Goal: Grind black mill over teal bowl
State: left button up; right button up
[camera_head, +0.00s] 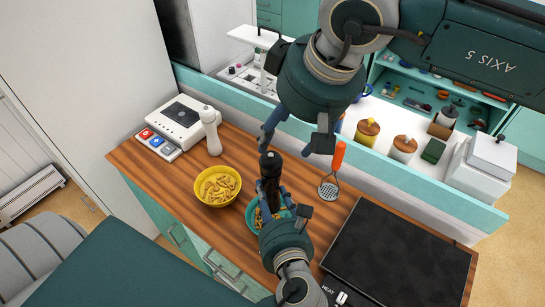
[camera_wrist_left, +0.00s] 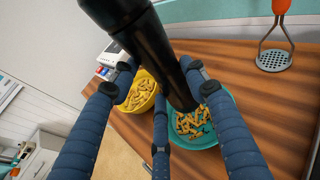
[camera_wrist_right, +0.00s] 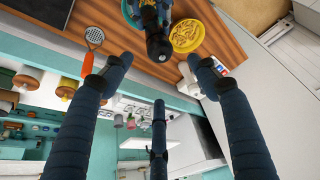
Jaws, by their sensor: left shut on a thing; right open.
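The black mill (camera_head: 270,168) is held upright by my left gripper (camera_head: 270,195), whose fingers close around its body; it also shows in the left wrist view (camera_wrist_left: 150,45). The teal bowl (camera_head: 253,222) sits on the wooden counter below, partly hidden by the mill and my left gripper. It holds pasta and shows more clearly in the left wrist view (camera_wrist_left: 228,103), with the mill's lower end over it. My right gripper (camera_head: 293,140) is open and empty, above and behind the mill's top. In the right wrist view the mill's top (camera_wrist_right: 159,46) lies beyond the spread fingers.
A yellow bowl of pasta (camera_head: 217,186) stands left of the teal bowl. A white mill (camera_head: 211,130) and a white device (camera_head: 181,120) are behind it. Jars (camera_head: 367,132) stand behind the ledge.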

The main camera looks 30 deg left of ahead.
aim_at(272, 158)
jog(key=shift+n, duration=0.3)
jog(key=x, duration=1.2)
jog(key=shift+w, duration=0.1)
jog(key=c, duration=1.1)
